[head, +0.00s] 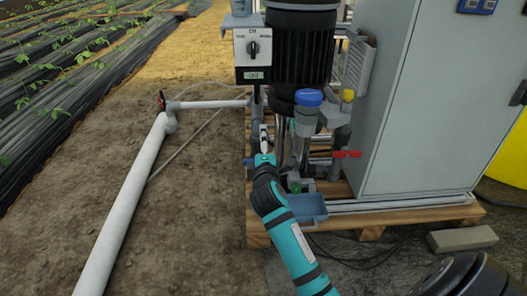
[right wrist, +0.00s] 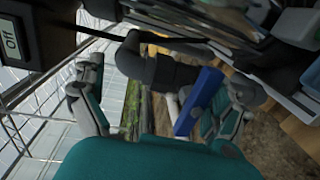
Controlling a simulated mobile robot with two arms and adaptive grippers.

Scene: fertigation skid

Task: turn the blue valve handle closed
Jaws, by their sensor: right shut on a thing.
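The blue valve handle (right wrist: 200,101) shows as a flat blue bar beside the dark grey pipe fitting (right wrist: 150,68) in the right wrist view. In the head view only a small blue piece of it (head: 248,162) shows left of my gripper. My right gripper (head: 264,146) reaches in low among the pipes below the black pump motor. The handle's far end is partly hidden. My left gripper is not in view.
A grey cabinet (head: 420,110) stands close on the right. A red handle (head: 346,154) and a blue-capped filter (head: 308,98) are just right of my gripper. A control box (head: 253,55) is above. A white pipe (head: 130,200) lies left, with open soil between.

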